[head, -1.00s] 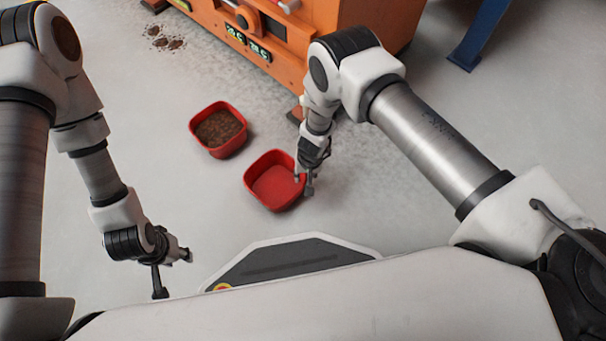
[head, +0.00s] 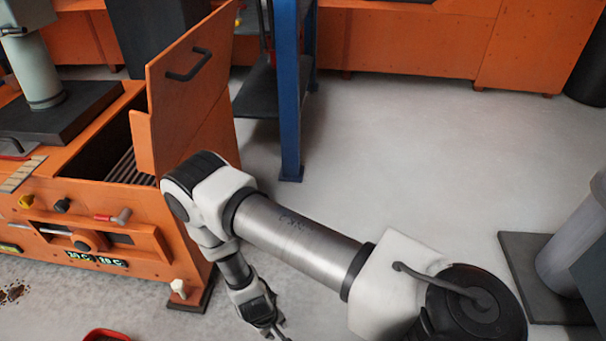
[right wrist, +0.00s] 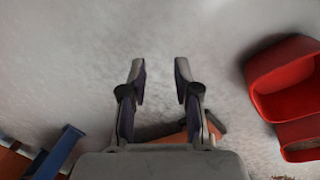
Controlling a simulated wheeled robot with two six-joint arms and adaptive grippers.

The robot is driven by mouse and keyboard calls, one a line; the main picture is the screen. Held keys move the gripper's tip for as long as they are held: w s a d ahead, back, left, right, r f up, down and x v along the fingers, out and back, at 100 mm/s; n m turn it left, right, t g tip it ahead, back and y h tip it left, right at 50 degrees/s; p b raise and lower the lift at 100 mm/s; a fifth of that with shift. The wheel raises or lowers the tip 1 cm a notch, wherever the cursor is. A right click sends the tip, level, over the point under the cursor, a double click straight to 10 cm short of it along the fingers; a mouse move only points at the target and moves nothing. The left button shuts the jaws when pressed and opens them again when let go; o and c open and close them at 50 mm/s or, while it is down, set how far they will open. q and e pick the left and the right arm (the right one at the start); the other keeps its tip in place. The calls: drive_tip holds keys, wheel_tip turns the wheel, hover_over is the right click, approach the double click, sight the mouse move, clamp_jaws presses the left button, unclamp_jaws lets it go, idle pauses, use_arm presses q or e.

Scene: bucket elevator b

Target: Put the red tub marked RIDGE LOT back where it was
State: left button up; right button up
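Two red tubs show at the right edge of the right wrist view: a nearer tub (right wrist: 282,78) and another tub (right wrist: 300,132) below it, partly cut off. No RIDGE LOT marking is readable on either. In the head view only the rim of one red tub (head: 105,334) shows at the bottom left edge. My right gripper (right wrist: 160,75) is open and empty over bare floor, to the left of the tubs in the wrist view and touching neither. It shows at the bottom of the head view (head: 277,335). My left gripper is out of view.
An orange machine (head: 120,235) with a raised orange lid (head: 190,90) stands at the left. A blue post (head: 289,100) is behind it. A grey base plate (head: 545,275) stands at the right. Dark crumbs (head: 14,293) lie on the floor. The floor between is clear.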

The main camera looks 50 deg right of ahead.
drive_tip(key=s+r+y, duration=0.2)
drive_tip(key=s+r, duration=0.8)
drive_tip(key=shift+s+d+r+n, duration=0.15)
drive_tip(key=shift+s+d+n, duration=0.15)
drive_tip(key=shift+s, duration=0.05)
drive_tip(key=shift+c, duration=0.3)
